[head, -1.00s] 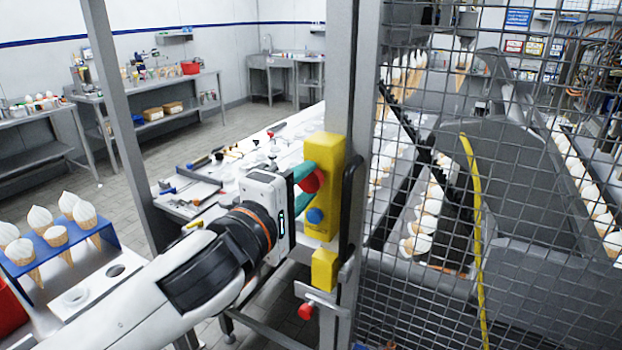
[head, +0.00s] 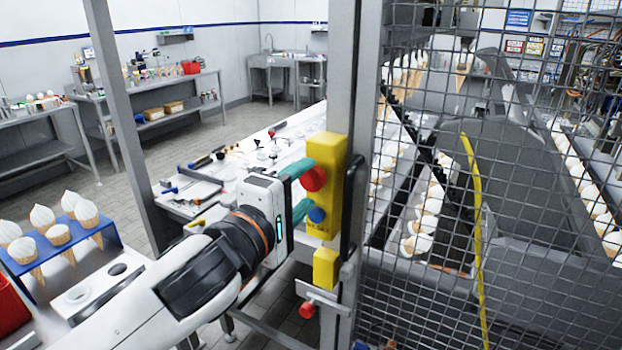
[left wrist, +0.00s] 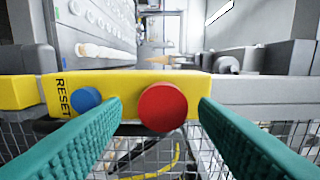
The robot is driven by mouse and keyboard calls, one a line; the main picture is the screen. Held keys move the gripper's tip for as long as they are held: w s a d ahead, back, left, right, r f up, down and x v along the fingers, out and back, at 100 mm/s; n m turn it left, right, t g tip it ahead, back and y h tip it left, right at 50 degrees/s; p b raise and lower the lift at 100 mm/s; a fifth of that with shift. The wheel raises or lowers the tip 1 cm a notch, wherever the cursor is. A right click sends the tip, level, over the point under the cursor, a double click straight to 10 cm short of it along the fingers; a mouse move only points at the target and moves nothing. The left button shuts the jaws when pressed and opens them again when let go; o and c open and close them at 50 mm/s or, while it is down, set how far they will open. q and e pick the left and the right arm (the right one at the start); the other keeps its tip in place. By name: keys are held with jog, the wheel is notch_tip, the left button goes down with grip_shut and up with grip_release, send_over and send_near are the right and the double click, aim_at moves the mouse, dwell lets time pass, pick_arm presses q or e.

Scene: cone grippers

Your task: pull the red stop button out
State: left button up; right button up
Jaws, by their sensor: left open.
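The red stop button (head: 314,178) sits on a yellow control box (head: 329,152) fixed to a grey post. Below it on the same box is a blue button (head: 317,214). My left gripper (head: 303,190) is open in front of the box. In the left wrist view the red button (left wrist: 163,107) lies between the two green fingertips (left wrist: 160,108), with a gap to the finger on the right. The blue button (left wrist: 86,101), beside the word RESET, lies outside the left finger. I cannot tell whether the fingers touch the red button. My right gripper is not in view.
A wire mesh fence (head: 440,270) stands right of the post, with a black handle (head: 350,215) beside the box. A smaller yellow block (head: 326,267) and a red knob (head: 307,309) are below. A blue cone rack (head: 62,250) stands at left.

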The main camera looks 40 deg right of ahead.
pick_arm(q)
jog(key=shift+d, duration=0.1)
jog(key=v, duration=0.7)
jog(key=shift+p, duration=0.45)
jog(key=shift+r, duration=0.1)
dwell(0.4)
